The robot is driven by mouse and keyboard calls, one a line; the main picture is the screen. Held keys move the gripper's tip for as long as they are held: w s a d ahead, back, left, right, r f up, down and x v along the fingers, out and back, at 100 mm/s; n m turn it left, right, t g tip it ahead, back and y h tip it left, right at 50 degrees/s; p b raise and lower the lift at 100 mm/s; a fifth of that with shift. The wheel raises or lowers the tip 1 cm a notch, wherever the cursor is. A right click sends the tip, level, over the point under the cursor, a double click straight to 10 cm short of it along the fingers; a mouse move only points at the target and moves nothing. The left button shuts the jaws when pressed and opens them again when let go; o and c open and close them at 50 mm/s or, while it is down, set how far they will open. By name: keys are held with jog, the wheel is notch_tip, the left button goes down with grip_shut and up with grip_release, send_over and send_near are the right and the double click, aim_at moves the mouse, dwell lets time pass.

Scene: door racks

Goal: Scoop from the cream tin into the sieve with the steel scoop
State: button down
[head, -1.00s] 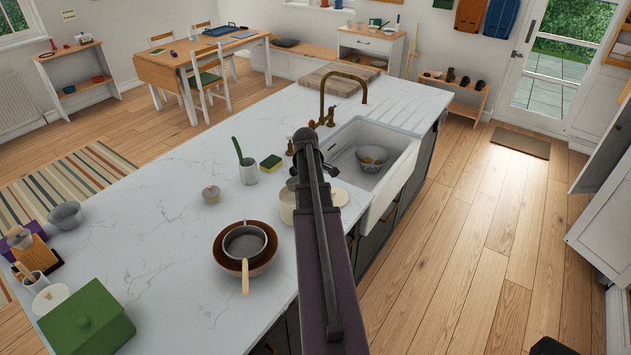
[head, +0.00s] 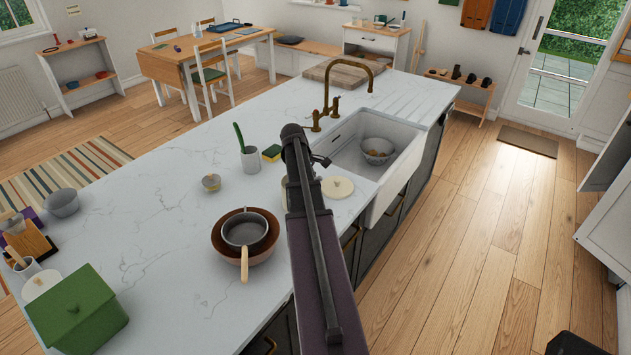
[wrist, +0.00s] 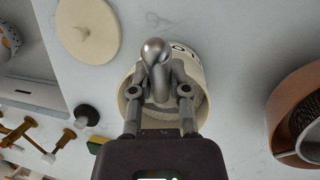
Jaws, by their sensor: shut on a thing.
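My gripper (wrist: 158,98) is shut on the steel scoop (wrist: 155,52), whose rounded metal end shows between and beyond the fingers in the wrist view. The scoop is over the mouth of the cream tin (wrist: 195,62), which has dark lettering and pale contents inside. I cannot tell how deep the scoop sits or whether it is loaded. In the head view my arm hides the gripper, scoop and most of the tin. The sieve (head: 245,231), grey with a wooden handle, rests in a brown bowl (head: 222,251); its mesh also shows at the right of the wrist view (wrist: 311,140).
A cream lid (head: 338,187) lies on the counter right of the tin. Near it are a brass tap (head: 326,98), the sink (head: 392,178), a sponge (head: 272,153), a pot with a green-handled tool (head: 250,160) and a small lidded jar (head: 211,182). The counter's left middle is clear.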

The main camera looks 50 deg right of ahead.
jog(key=shift+w+f+g+b, duration=0.3)
jog(key=shift+f+g+b, duration=0.2)
jog(key=shift+g+b, duration=0.2)
jog(key=shift+w+f, duration=0.1)
jog(key=shift+a, duration=0.15)
jog(key=shift+w+f+t, duration=0.1)
jog(key=shift+t, duration=0.6)
jog(key=shift+g, duration=0.8)
jog(key=shift+t, duration=0.4)
jog(key=shift+a+t, duration=0.1)
jog(key=shift+t, duration=0.5)
